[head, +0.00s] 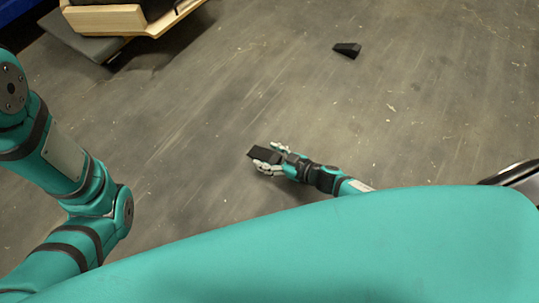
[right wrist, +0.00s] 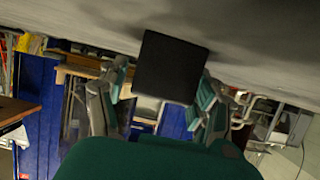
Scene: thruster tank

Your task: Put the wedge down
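A black wedge (head: 262,154) is between the fingers of my right gripper (head: 270,158), low over the grey floor in the middle of the head view. In the right wrist view the wedge (right wrist: 170,66) shows as a dark block, with a finger of the right gripper (right wrist: 163,88) close against each side. I cannot tell whether the wedge touches the floor. A second black wedge (head: 347,49) lies on the floor farther off, apart from the gripper. My left arm shows at the left, but its gripper is out of view.
A wooden-edged piece of furniture (head: 105,20) with a grey board (head: 84,42) stands at the upper left. The grey floor (head: 430,110) around the right gripper is clear. Blue panels (right wrist: 38,100) and shelving show in the right wrist view, which is upside down.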

